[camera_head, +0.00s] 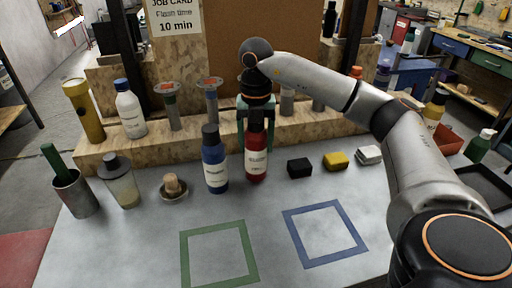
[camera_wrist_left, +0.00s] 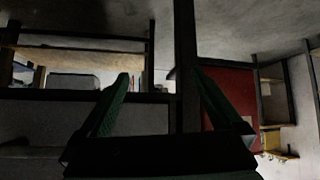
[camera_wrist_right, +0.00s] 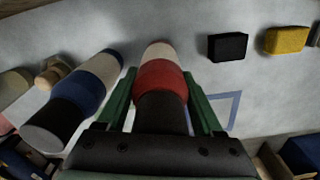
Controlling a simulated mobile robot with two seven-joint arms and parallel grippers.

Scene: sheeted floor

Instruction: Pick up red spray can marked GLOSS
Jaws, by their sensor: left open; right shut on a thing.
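The red spray can (camera_head: 256,155) stands upright on the grey table in the head view, just right of a blue can (camera_head: 214,165). My right gripper (camera_head: 256,122) comes down from above and is shut around the upper part of the red can. In the right wrist view, the red can (camera_wrist_right: 160,76) lies between the green fingers, its dark top nearest the palm. The blue can (camera_wrist_right: 78,100) is close beside the left finger there. My left gripper (camera_wrist_left: 158,92) is open and empty in the left wrist view, away from the table.
A black block (camera_head: 299,168), a yellow block (camera_head: 335,161) and a white block (camera_head: 368,155) sit to the right. A green square outline (camera_head: 218,226) and a blue one (camera_head: 325,207) mark clear table in front. A wooden step (camera_head: 200,145) with bottles stands behind.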

